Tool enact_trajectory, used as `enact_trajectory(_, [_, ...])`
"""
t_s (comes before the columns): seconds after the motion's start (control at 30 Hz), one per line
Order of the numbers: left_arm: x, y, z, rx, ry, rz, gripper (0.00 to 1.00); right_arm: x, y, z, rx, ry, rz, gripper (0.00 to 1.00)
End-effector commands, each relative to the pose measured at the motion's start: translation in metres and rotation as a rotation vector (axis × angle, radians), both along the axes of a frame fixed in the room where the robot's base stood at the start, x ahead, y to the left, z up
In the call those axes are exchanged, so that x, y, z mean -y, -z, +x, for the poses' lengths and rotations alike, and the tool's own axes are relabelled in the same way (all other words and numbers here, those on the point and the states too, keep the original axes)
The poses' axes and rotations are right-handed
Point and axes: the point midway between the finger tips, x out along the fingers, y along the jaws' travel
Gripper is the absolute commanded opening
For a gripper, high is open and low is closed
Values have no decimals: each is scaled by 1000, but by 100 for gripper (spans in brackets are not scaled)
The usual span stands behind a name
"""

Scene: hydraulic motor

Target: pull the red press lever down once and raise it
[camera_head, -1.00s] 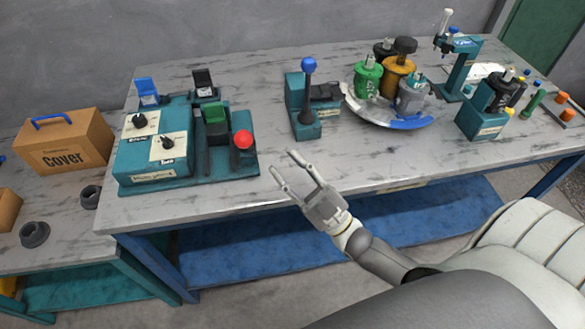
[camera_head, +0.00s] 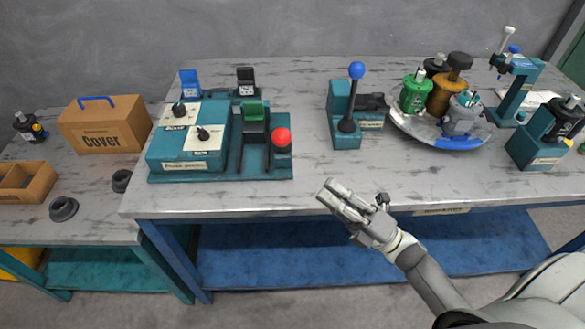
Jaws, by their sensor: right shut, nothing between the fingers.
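The press lever's red ball knob (camera_head: 282,137) tops a short dark lever at the right side of the teal press machine (camera_head: 187,153). A green block (camera_head: 254,110) sits on a dark post beside it. My right gripper (camera_head: 327,190) is shut and empty. In the picture it is below and to the right of the red knob, near the table's front edge, and clearly apart from it. My left gripper is out of the picture.
A blue-knobbed lever (camera_head: 356,71) stands on a teal base right of the press. A round tray (camera_head: 445,141) with several parts lies further right. A cover box (camera_head: 104,128) stands on the left table.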

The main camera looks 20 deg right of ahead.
Motion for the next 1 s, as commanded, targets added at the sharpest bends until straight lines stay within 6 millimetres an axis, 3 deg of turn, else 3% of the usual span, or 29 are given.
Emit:
enact_trajectory(0.03, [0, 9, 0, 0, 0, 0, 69, 3, 14, 0, 45, 37, -89, 0])
enact_trajectory(0.1, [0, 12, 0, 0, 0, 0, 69, 5, 24, 0, 100, 74, -199, 0])
enact_trajectory(0.3, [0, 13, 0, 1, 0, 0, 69, 6, 34, 2, 165, 114, -334, 0])
enact_trajectory(0.47, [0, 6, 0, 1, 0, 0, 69, -7, 24, 13, 168, 114, -334, 0])
enact_trajectory(0.87, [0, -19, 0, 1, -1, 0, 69, -62, -7, 68, 166, 113, -331, 0])
enact_trajectory(1.0, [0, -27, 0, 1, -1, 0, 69, -58, -21, 84, 166, 114, -334, 0])
